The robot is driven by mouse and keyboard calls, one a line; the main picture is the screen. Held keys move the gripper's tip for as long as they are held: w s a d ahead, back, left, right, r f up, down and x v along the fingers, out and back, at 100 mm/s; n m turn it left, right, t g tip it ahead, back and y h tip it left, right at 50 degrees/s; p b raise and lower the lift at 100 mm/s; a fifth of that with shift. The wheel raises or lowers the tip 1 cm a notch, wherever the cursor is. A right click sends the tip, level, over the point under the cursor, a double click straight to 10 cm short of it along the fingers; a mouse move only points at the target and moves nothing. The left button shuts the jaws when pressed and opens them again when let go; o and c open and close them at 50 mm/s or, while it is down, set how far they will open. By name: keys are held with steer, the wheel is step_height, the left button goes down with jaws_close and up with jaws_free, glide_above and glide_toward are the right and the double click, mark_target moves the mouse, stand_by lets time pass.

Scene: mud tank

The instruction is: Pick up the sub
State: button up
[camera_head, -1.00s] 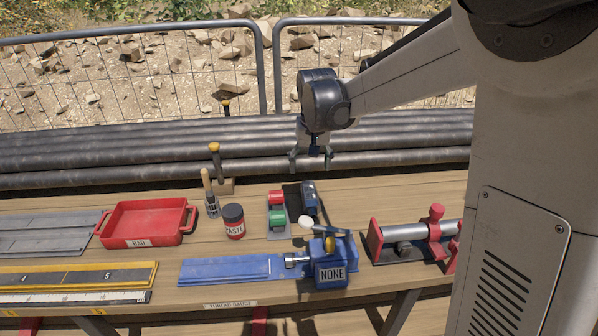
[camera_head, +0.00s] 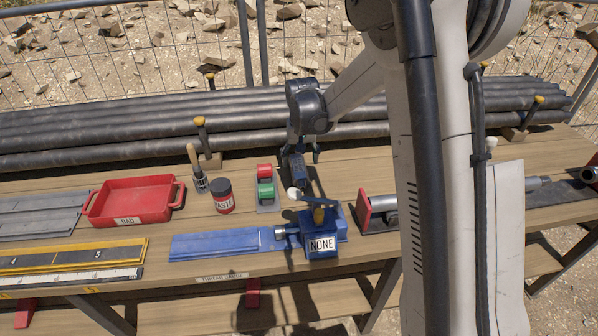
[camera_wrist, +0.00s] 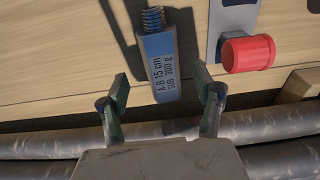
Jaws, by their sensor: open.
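The sub (camera_wrist: 160,62) is a short dark and blue piece with a threaded end, marked "A-B 15 cm SUB 300 g" in the wrist view. In the head view the sub (camera_head: 298,172) stands on the wooden bench behind the blue thread gauge, partly hidden by my gripper. My gripper (camera_wrist: 160,92) is open, with one green-padded finger on either side of the sub's labelled end. In the head view my gripper (camera_head: 299,152) points down just over the sub.
A plate with a red cap (camera_head: 264,170) and a green cap (camera_head: 265,189) sits left of the sub. The blue gauge marked NONE (camera_head: 322,243) stands in front. A red vise (camera_head: 365,210) is to the right. Black pipes (camera_head: 110,136) lie behind. A red BAD tray (camera_head: 130,201) is at left.

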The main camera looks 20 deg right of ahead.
mark_target(299, 168)
steer(key=shift+w+f, duration=0.25)
steer(key=shift+f, duration=1.1)
steer(key=shift+w+f, duration=0.2)
steer(key=shift+f, duration=1.1)
jaws_close()
steer(key=shift+r, duration=0.1)
